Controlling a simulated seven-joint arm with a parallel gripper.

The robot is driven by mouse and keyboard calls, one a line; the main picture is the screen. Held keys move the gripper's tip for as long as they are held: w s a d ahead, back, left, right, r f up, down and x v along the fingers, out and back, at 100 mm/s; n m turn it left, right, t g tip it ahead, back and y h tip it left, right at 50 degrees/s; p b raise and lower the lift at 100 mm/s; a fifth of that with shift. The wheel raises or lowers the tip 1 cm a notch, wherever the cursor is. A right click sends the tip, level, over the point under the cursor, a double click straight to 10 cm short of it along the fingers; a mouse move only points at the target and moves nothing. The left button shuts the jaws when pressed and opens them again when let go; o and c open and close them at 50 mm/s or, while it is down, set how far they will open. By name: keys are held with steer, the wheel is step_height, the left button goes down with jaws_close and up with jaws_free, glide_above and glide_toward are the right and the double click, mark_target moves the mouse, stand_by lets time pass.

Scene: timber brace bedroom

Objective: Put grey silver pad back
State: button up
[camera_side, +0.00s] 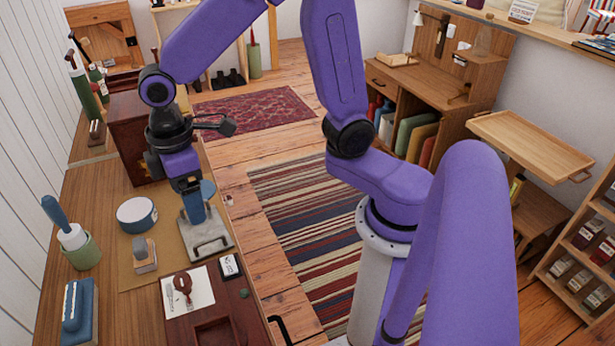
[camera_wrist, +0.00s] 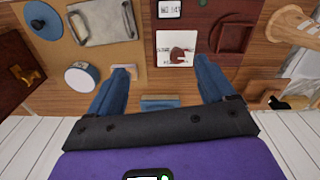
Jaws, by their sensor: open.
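No pad is plainly labelled, and I cannot tell which grey thing it is. A flat silver-grey metal plate with a handle (camera_side: 212,244) lies on the tan mat (camera_side: 160,270); it also shows at the top left of the wrist view (camera_wrist: 103,24). A small grey block on a pale wooden base (camera_side: 145,257) stands on the bench nearer the side camera. My gripper (camera_side: 200,222) points down with blue fingers, overlapping the plate in the side view. In the wrist view my fingers (camera_wrist: 162,72) are wide apart with nothing held between them.
A white tin with a blue rim (camera_side: 137,213), a green pot with a blue-handled brush (camera_side: 83,250) and a blue block (camera_side: 80,308) stand on the left. White paper with a reddish-brown item (camera_side: 196,279) lies in front. A dark wooden chest (camera_side: 122,140) stands behind.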

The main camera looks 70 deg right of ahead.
steer(key=s+d+n, duration=0.1)
steer(key=s+d, duration=0.4)
steer(key=s, duration=0.4)
steer(key=s+d, duration=0.5)
steer(key=s, duration=0.4)
steer(key=shift+s+d+r+n, duration=0.2)
steer(key=shift+r+n, duration=0.2)
